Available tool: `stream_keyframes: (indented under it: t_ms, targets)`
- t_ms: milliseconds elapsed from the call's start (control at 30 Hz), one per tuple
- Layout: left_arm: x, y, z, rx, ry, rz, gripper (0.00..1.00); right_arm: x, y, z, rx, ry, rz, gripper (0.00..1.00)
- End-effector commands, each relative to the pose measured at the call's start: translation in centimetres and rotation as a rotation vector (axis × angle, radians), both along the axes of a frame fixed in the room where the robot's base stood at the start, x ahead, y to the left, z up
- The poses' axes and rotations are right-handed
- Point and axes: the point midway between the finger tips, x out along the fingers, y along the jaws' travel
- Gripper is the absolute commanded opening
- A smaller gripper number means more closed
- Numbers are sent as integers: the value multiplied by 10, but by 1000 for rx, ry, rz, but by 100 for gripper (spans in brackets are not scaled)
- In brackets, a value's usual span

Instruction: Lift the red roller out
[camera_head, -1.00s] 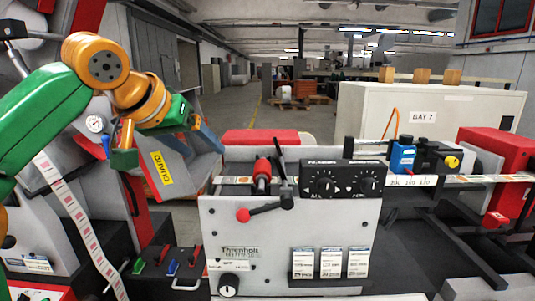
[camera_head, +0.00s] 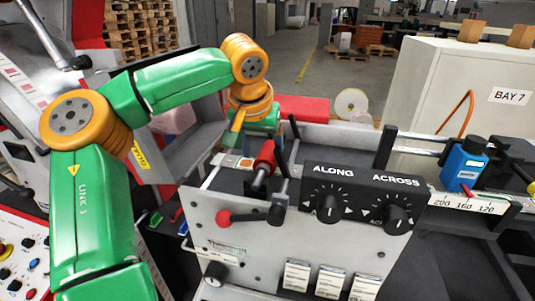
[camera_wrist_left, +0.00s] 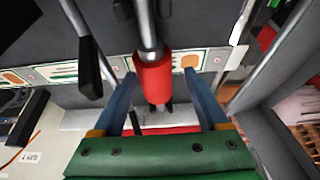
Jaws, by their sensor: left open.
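The red roller (camera_head: 264,157) sits on its shaft at the left end of the grey machine, behind the black-handled lever. In the left wrist view, the red roller (camera_wrist_left: 154,78) is on a metal shaft, between the blue fingers. My left gripper (camera_wrist_left: 159,75) is open, with one finger on either side of the roller. I cannot tell whether either finger touches it. In the head view, the green body of my left gripper (camera_head: 262,122) is above and behind the roller, with its fingertips mostly hidden. My right gripper is not in view.
A red-knobbed lever (camera_head: 240,216) stands in front of the roller. A black dial box (camera_head: 352,195) is right of it, and a blue sensor (camera_head: 463,163) stands farther right. A label strip (camera_wrist_left: 90,70) runs across beside the roller. A white BAY 7 cabinet (camera_head: 440,80) stands behind.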

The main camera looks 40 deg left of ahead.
Motion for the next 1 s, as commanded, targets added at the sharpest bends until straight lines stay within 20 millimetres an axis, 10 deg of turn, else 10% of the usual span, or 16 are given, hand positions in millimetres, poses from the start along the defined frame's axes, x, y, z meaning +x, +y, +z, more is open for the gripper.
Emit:
stream_keyframes:
  t_ms: [367,633,1000]
  targets:
    - [7,5,-21,2,0,3,72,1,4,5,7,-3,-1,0]
    - [7,5,-20,2,0,3,0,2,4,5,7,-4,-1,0]
    - [8,5,-17,3,-3,4,0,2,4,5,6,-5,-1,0]
